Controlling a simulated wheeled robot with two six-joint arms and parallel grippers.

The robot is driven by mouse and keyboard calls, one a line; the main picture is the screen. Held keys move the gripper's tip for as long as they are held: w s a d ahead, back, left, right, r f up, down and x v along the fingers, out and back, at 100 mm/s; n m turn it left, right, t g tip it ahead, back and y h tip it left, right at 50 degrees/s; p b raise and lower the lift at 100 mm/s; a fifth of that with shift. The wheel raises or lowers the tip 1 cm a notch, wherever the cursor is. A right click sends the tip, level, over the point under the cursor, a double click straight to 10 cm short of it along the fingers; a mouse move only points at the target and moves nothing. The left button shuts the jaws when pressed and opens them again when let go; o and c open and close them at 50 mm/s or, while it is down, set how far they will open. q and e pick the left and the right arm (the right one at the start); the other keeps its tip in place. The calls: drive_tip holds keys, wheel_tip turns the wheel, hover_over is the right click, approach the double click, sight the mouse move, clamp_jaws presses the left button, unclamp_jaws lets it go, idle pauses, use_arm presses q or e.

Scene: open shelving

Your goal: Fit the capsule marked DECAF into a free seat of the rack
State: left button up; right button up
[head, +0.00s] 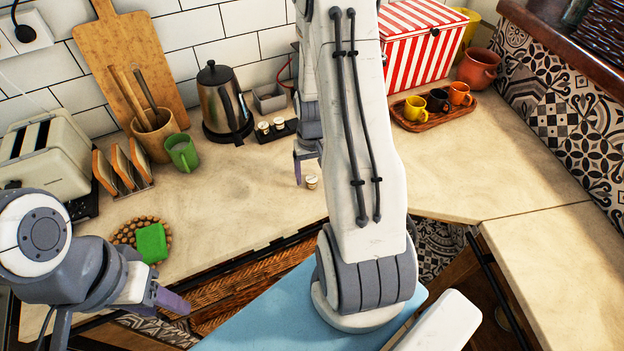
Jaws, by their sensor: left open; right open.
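A small pale capsule (312,182) stands on the counter, just left of my large arm link; its marking is too small to read. The black rack (284,132) lies on the counter beside the kettle and holds two pale capsules (271,125) at its left part. Its right end is close to my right arm, and its seats there are hard to make out. My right gripper (307,168) is open just behind and above the loose capsule, partly hidden by my arm. My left gripper (165,298) is open and empty at the counter's front edge, far from the capsules.
A kettle (224,105) and grey box (269,98) stand near the rack. A green mug (182,152), toast rack (127,168) and green sponge (152,243) are to the left. A cup tray (433,118) is at the right. The counter left of the loose capsule is clear.

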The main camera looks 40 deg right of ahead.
drive_tip(key=shift+f, duration=0.3)
clamp_jaws()
drive_tip(key=shift+r, duration=0.1)
